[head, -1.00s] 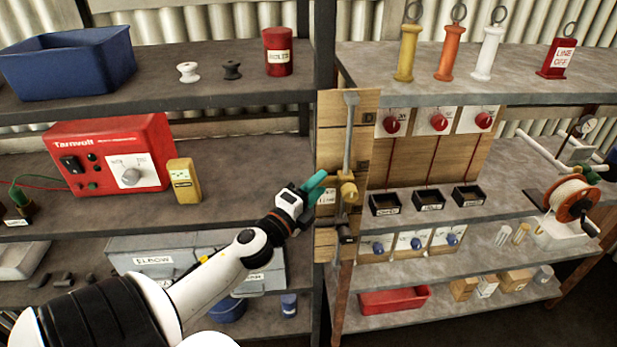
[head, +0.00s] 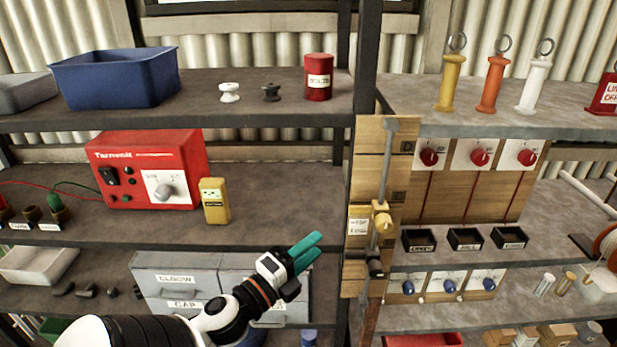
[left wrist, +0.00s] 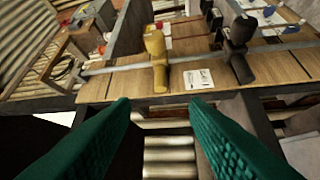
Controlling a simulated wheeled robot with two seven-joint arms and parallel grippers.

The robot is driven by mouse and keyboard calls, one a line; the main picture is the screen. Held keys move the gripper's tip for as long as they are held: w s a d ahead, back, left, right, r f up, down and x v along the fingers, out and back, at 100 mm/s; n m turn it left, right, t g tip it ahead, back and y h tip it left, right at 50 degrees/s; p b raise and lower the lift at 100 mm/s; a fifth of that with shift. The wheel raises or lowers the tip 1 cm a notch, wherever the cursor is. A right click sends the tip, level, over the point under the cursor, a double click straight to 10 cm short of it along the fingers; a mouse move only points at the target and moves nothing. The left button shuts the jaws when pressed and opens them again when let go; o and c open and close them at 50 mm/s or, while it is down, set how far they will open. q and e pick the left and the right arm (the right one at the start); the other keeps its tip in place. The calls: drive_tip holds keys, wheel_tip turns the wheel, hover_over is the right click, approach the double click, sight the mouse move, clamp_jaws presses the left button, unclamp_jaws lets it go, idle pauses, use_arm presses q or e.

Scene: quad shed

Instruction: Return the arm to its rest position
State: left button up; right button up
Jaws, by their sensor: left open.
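My left gripper (head: 305,252) has teal fingers and is in front of the shelves, left of the wooden lever board (head: 402,150). It is open and empty. In the left wrist view its two teal fingers (left wrist: 160,125) stand wide apart, with nothing between them. The board carries a grey rod with a yellow handle (head: 381,218) and a dark handle (head: 375,267) below. In the left wrist view the yellow handle (left wrist: 157,58) and the dark handle (left wrist: 238,45) lie beyond the fingertips, apart from them. My right gripper is not in view.
Grey drawers (head: 185,280) are below, behind my left arm. A dark post (head: 364,60) divides the shelves. The middle shelf is clear between the meter and the board.

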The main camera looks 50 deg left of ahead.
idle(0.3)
